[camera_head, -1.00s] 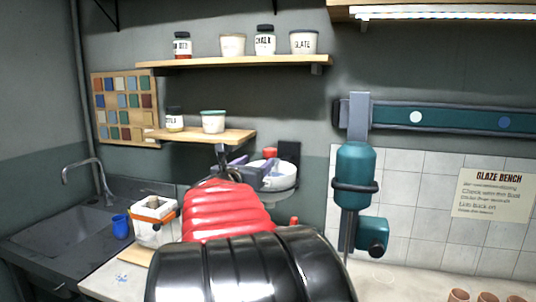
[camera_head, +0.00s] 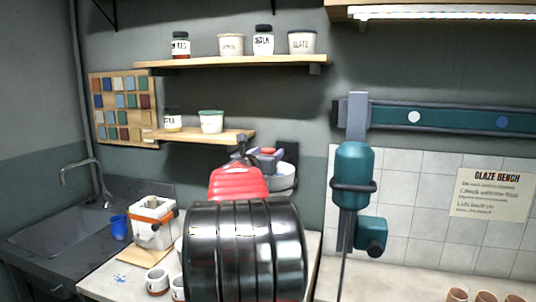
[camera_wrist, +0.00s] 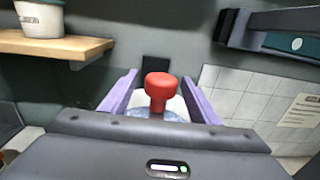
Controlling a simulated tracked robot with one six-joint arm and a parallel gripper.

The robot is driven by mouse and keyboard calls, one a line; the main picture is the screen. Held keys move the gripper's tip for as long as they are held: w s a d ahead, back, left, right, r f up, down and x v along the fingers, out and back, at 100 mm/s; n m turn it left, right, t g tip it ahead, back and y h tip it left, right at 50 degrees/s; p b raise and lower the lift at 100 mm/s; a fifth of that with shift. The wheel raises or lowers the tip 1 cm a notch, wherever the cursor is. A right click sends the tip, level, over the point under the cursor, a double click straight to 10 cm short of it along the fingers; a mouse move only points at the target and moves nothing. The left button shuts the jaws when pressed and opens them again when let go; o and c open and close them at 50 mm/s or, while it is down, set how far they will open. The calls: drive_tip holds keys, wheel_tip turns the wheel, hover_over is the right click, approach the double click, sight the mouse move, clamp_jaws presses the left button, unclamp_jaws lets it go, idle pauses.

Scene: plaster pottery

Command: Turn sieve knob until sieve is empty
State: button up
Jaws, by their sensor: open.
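The sieve (camera_head: 281,178) is a pale round drum fixed to a dark wall bracket, partly hidden behind my arm in the head view. Its red knob (camera_wrist: 160,90) stands upright in the middle of the wrist view, over a bluish-grey top. My gripper (camera_wrist: 155,86) is open, with one purple finger on each side of the knob. Gaps show between the fingers and the knob in this view. How far the fingertips are from it in depth, and what is inside the sieve, I cannot tell.
Wooden shelves with jars and tubs (camera_head: 211,121) hang close by on the left. A teal mixer (camera_head: 355,176) stands at the right. A white box with an orange band (camera_head: 153,222) and mugs (camera_head: 157,281) are on the bench left of my arm.

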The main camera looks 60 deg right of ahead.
drive_tip(key=shift+d, duration=0.25)
drive_tip(key=shift+c, duration=0.4)
drive_tip(key=c, duration=1)
drive_tip(key=shift+m+g, duration=0.6)
drive_tip(key=shift+g, duration=0.3)
drive_tip(key=shift+m+g+y, duration=0.2)
drive_tip(key=shift+m+g, duration=0.8)
drive_tip(key=shift+g, duration=0.55)
drive_tip(key=shift+m+g+y, duration=0.2)
drive_tip(key=shift+m+g, duration=0.8)
drive_tip(key=shift+g, duration=0.55)
drive_tip(key=shift+m+g+y, duration=0.8)
drive_tip(key=shift+m+g, duration=0.4)
drive_tip(key=shift+g, duration=0.5)
drive_tip(key=shift+r+m+g+y, duration=0.1)
drive_tip(key=shift+m+g+y, duration=1.65)
drive_tip(key=shift+g, duration=0.35)
